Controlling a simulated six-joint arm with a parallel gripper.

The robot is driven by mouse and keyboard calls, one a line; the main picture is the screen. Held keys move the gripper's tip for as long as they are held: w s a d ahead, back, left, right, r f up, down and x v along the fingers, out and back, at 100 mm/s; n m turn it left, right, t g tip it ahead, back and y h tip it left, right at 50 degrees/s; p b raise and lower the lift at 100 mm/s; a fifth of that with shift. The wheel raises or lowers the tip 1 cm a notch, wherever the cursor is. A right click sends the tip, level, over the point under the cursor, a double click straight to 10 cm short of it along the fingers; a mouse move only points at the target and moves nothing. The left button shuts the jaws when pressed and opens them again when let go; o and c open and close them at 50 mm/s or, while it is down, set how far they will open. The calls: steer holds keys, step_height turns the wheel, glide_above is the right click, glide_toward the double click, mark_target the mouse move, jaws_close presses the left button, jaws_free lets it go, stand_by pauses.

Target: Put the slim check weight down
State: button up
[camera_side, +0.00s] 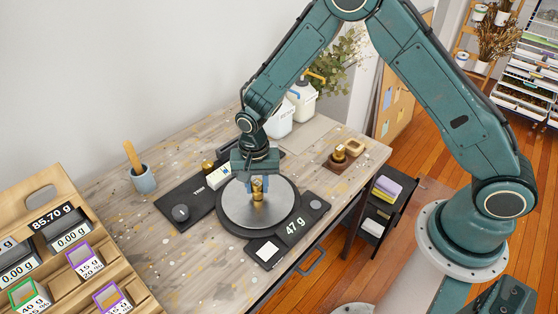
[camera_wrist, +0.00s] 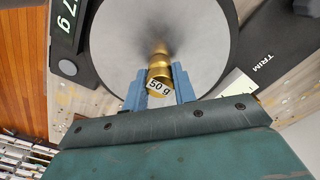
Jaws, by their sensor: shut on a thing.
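The slim check weight (camera_side: 258,192) is a narrow brass piece. In the wrist view the brass weight (camera_wrist: 159,72) carries a "50 g" label. My gripper (camera_side: 258,184) points down over the round grey scale plate (camera_side: 236,208), shut on the weight. Its blue fingers (camera_wrist: 160,88) stand on either side of the weight. The weight looks upright over the middle of the plate. I cannot tell for sure whether its foot touches the plate. The scale's display (camera_side: 295,227) reads 47 g.
Another brass weight (camera_side: 339,152) sits on a wooden holder at the right. A brush cup (camera_side: 143,179) stands at the left, white jugs (camera_side: 303,102) behind. A wooden rack (camera_side: 127,268) with displays fills the lower left.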

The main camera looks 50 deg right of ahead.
mark_target(257, 182)
steer(key=shift+f, duration=0.1)
steer(key=o, duration=1)
steer(key=shift+c, duration=0.2)
step_height(257, 182, up, 12)
stand_by(0.6)
